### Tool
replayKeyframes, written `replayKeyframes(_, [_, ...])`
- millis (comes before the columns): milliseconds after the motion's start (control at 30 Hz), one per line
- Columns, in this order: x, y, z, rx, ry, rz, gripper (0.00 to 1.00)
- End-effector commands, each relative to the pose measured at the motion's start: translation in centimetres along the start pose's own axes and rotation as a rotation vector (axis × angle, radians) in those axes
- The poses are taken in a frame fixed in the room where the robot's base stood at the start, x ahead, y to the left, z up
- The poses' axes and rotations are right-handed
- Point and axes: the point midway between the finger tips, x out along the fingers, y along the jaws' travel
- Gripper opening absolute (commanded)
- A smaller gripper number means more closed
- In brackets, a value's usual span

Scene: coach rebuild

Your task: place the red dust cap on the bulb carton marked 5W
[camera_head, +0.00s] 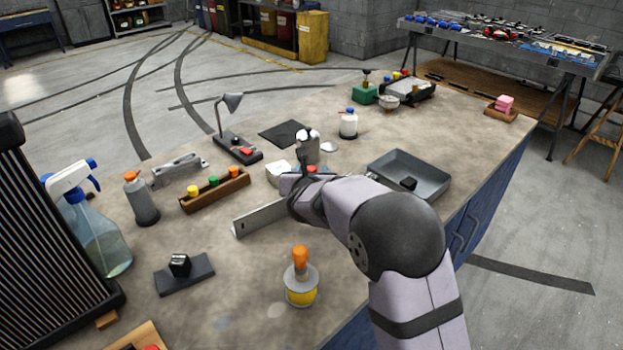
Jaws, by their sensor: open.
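My gripper (301,165) is open near the middle of the bench, seen from behind and partly covered by my own arm. A small red piece (311,168) shows just beside it. I cannot tell if this is the dust cap or whether it lies between the fingers. A small white box-like thing (279,172) stands just left of the gripper. No 5W marking is readable, so I cannot tell which thing is that carton. A wooden rack (222,192) to the left holds yellow, green and orange caps. Another small red piece (246,151) lies on the black lamp base.
A grey cylinder (309,152) stands right behind the gripper. A grey tray (427,183) lies right, a spray bottle (104,240) far left.

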Motion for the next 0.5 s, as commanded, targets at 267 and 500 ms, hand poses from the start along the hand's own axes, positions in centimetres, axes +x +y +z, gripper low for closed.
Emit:
replayKeyframes(267, [0.6,0.0,-1.1,0.001,-0.001,0.001,0.45])
replayKeyframes(500, [1.9,0.0,-1.0,0.002,0.000,0.000,0.45])
